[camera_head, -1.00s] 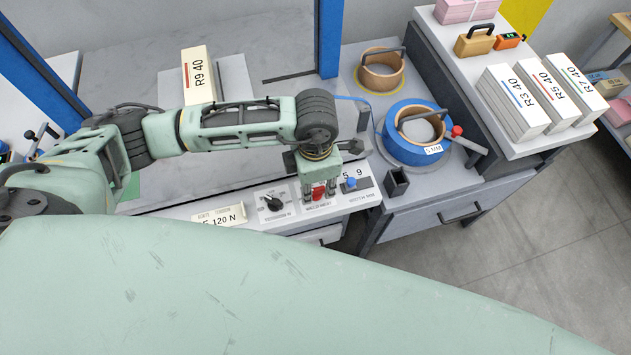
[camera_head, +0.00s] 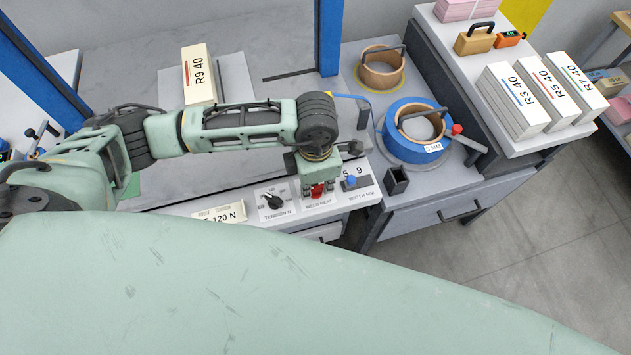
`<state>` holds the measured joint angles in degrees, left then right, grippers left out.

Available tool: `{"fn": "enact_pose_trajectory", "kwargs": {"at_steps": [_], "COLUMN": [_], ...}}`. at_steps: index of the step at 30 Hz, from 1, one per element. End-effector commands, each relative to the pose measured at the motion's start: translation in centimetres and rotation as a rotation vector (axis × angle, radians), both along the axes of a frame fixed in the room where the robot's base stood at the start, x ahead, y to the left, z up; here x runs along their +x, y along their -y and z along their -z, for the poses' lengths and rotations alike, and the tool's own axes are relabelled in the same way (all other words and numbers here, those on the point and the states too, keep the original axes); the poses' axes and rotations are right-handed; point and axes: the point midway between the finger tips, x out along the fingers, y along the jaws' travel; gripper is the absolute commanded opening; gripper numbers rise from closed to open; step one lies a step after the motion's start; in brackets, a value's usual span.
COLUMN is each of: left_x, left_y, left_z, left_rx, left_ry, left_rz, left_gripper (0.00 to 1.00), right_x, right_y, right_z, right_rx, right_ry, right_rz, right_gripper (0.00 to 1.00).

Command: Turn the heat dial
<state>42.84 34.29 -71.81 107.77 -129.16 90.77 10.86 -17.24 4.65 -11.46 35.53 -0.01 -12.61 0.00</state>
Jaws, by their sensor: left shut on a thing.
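The heat dial is a red knob (camera_head: 317,190) on the front control panel, over a label that seems to read "WELD HEAT". My left gripper (camera_head: 314,187) points down over the red knob, with its fingers around it, shut on it. The gripper body hides the upper part of the knob, so its pointer cannot be read. A black tension dial (camera_head: 272,201) is just left of it. A blue width knob (camera_head: 351,181) is just right of it. My right gripper is not in view.
A bundle marked R9 40 (camera_head: 205,85) stands on the machine top. A blue strap roll (camera_head: 414,132) and a brown roll (camera_head: 379,72) are on the right. A small dark cup (camera_head: 397,181) stands near the panel's right end. White bundles (camera_head: 514,104) fill a side shelf.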

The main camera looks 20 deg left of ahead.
Motion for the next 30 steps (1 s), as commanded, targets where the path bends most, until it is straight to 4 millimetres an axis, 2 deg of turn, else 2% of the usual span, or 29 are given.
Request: {"fn": "enact_pose_trajectory", "kwargs": {"at_steps": [5, 11, 30], "left_x": [0.1, 0.1, 0.1], "left_y": [0.0, 0.0, 0.0], "left_z": [0.1, 0.4, 0.6], "left_rx": [-0.001, -0.001, 0.001], "left_ry": [0.002, 0.004, 0.005], "left_rz": [0.028, 0.126, 0.63], "left_gripper": [0.0, 0.0, 0.0], "right_x": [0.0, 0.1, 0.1], "right_y": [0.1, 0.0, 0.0], "right_z": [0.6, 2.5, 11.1], "right_rx": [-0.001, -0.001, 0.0], "right_ry": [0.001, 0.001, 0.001], "right_rz": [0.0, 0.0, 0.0], "right_gripper": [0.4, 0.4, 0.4]}}
